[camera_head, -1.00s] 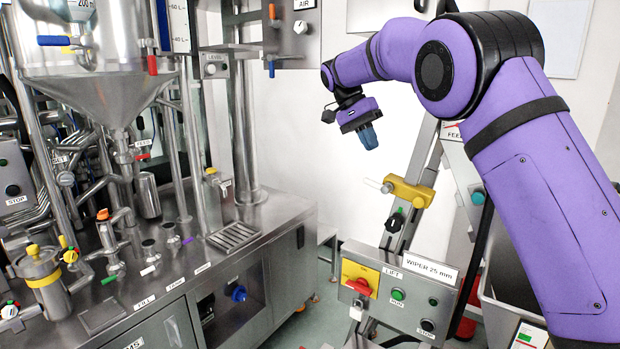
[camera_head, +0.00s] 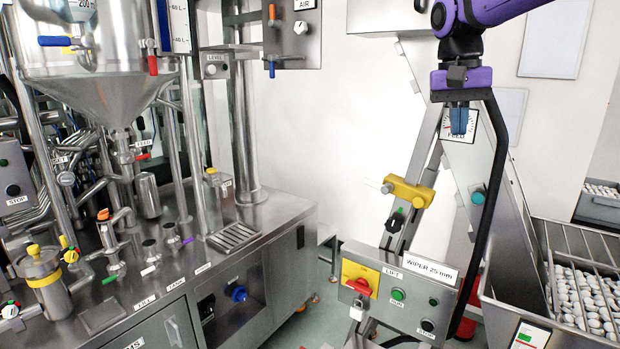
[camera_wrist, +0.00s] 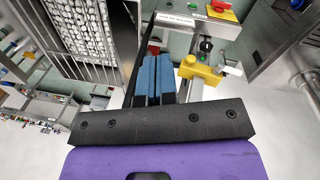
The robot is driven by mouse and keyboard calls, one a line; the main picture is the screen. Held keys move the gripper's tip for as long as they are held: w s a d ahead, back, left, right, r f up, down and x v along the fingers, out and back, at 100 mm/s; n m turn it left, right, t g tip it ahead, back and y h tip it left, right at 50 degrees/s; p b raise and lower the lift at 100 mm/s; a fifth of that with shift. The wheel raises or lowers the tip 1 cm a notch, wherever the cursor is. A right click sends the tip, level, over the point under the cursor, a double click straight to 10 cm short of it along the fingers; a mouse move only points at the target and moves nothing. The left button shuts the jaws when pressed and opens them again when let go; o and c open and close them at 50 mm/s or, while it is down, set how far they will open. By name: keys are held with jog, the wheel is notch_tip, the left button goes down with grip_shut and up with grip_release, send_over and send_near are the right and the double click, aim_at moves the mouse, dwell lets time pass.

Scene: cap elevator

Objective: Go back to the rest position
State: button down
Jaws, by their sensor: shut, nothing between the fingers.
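My gripper (camera_head: 459,121) hangs pointing down at the upper right of the head view, in front of the inclined cap elevator. Its blue fingers are together with nothing between them, and they also show in the wrist view (camera_wrist: 157,80). It is apart from everything around it. Part of my purple arm shows above it and runs out at the top right of the picture.
The elevator panel (camera_head: 397,296) has a red and yellow switch and buttons. A yellow clamp (camera_head: 409,192) sits on the elevator. A hopper of white caps (camera_head: 585,295) stands at right. The steel filling machine (camera_head: 215,240) fills the left; white wall lies between.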

jog(key=s+d+f+n+t, duration=0.1)
jog(key=s+f, duration=0.2)
jog(key=s, duration=0.5)
jog(key=s+d+f+n+t+y, duration=0.1)
jog(key=s+f+t, duration=0.1)
jog(key=s, duration=0.7)
jog(key=s+d+f+n+t, duration=0.1)
jog(key=s+f, duration=0.3)
jog(key=s, duration=0.4)
jog(key=shift+s+d+f+n+t, duration=0.3)
jog(key=shift+s+d+n+t, duration=0.1)
jog(key=shift+t, duration=0.3)
